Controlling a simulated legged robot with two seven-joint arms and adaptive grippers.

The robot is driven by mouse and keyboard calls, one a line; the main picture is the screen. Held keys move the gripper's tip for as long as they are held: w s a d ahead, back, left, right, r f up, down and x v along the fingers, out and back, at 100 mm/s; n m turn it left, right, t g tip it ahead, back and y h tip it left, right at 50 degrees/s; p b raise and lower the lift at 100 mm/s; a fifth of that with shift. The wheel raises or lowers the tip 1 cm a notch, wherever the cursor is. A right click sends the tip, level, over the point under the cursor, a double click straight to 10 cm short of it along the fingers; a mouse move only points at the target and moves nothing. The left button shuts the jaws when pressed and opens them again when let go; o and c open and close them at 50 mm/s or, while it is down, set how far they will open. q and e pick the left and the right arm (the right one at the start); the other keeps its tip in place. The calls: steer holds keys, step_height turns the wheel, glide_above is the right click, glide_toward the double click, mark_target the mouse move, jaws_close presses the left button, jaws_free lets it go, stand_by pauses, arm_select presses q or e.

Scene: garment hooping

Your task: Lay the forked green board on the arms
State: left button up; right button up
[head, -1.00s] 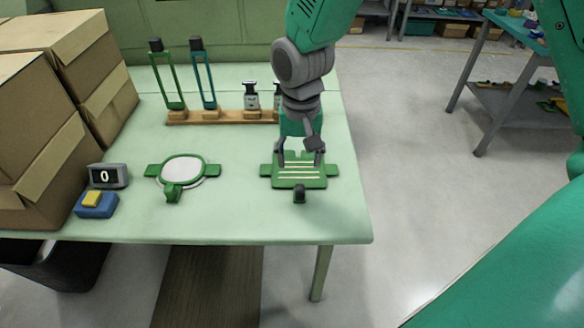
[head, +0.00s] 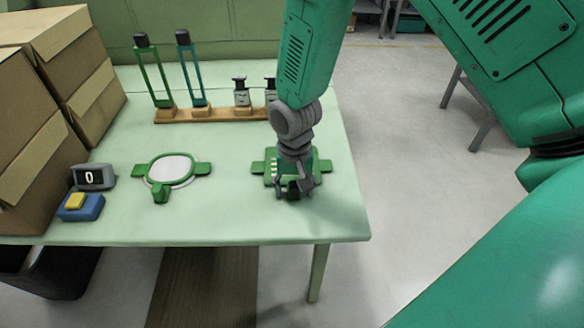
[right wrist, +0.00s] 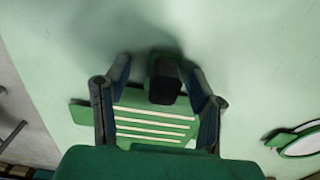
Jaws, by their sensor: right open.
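A green board with pale stripes (head: 271,172) lies flat on the table's right part, with green tabs sticking out at its sides. A black knob (right wrist: 164,80) stands at its near edge. Whether the tabs belong to the board or to a support under it, I cannot tell. My right gripper (head: 294,192) is low over the board's near edge and hides part of it. In the right wrist view its open fingers (right wrist: 157,68) stand either side of the knob with gaps. A green ring with side arms and a white centre (head: 170,168) lies to the left. My left gripper is out of view.
A counter reading 0 (head: 94,177), a blue block with a yellow top (head: 81,207) and cardboard boxes (head: 35,150) stand left. The table between ring and board is clear.

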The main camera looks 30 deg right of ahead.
steer(key=shift+a, duration=0.2)
jaws_close()
steer(key=shift+r, duration=0.15)
